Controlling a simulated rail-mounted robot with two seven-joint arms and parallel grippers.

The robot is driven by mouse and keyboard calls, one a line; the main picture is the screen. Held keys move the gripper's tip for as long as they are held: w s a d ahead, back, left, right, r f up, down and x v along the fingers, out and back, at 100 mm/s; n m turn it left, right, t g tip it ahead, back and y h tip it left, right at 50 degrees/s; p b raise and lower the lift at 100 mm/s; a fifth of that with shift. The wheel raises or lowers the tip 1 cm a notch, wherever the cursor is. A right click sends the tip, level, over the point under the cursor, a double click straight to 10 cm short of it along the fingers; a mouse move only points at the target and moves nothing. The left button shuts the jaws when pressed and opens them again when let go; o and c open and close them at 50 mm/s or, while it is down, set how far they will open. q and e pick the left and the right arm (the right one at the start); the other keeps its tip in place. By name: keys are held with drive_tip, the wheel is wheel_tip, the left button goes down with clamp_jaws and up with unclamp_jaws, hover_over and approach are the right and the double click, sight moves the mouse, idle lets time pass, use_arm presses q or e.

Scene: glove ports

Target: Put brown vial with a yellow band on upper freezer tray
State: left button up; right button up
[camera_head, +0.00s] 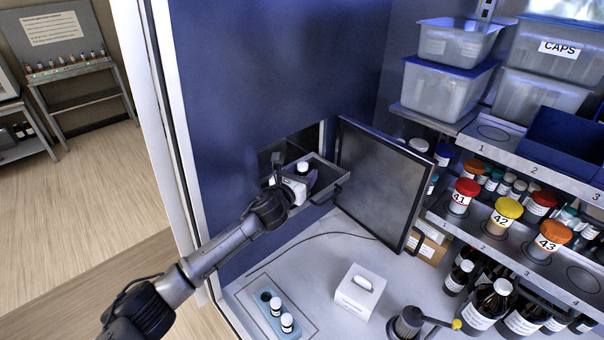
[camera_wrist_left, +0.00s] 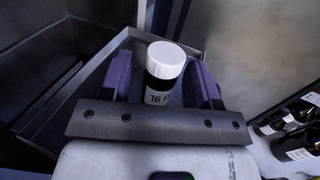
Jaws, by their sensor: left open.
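A dark vial with a white cap (camera_wrist_left: 165,58) and a white label reading "16 F" stands in the left wrist view; no yellow band shows on its visible part. My left gripper (camera_wrist_left: 160,80) is open, with one purple finger on each side of the vial. In the head view the gripper (camera_head: 304,180) is over the pulled-out freezer tray (camera_head: 336,184), with the vial's cap (camera_head: 302,167) just beyond it. The tray's wall also shows in the left wrist view (camera_wrist_left: 75,88). The vial's base is hidden, so I cannot tell whether it touches the tray. My right gripper is not in view.
The freezer door (camera_head: 378,188) stands open to the right of the tray. Below are a rack (camera_head: 262,299) with two white-capped vials and a white tissue box (camera_head: 359,294). Shelves with jars, bottles and bins (camera_head: 447,92) fill the right. Some counter between is clear.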

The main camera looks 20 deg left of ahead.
use_arm(q)
drive_tip(key=shift+r, duration=0.25)
drive_tip(key=shift+s+f, duration=0.1)
drive_tip(key=shift+s, duration=0.2)
drive_tip(key=s+a, duration=0.2)
drive_tip(key=s, duration=0.9)
drive_tip(key=shift+s+b, duration=0.15)
drive_tip(key=shift+b, duration=0.2)
drive_tip(key=shift+d, duration=0.1)
drive_tip(key=s+d+f+n+g+y, duration=0.1)
drive_tip(key=s+d+f+n+g, duration=0.2)
drive_tip(key=s+f+n, duration=0.65)
drive_tip(key=s+d+f+n+g+y, duration=0.1)
drive_tip(key=s+d+f+n+g, duration=0.2)
drive_tip(key=s+f+n, duration=0.65)
drive_tip(key=s+a+f+n+g, duration=0.1)
drive_tip(key=s+f+n+g, duration=0.2)
drive_tip(key=s+n, duration=0.5)
drive_tip(key=s+a+f+n+g, duration=0.1)
drive_tip(key=s+f+n+g, duration=0.3)
drive_tip(key=s, duration=1.2)
drive_tip(key=n+g, duration=0.1)
drive_tip(key=n, duration=0.3)
drive_tip(key=shift+s+a+f+n+y, duration=0.25)
drive_tip(key=shift+s+a+n+y, duration=0.05)
drive_tip(key=shift+s+a+n, duration=0.1)
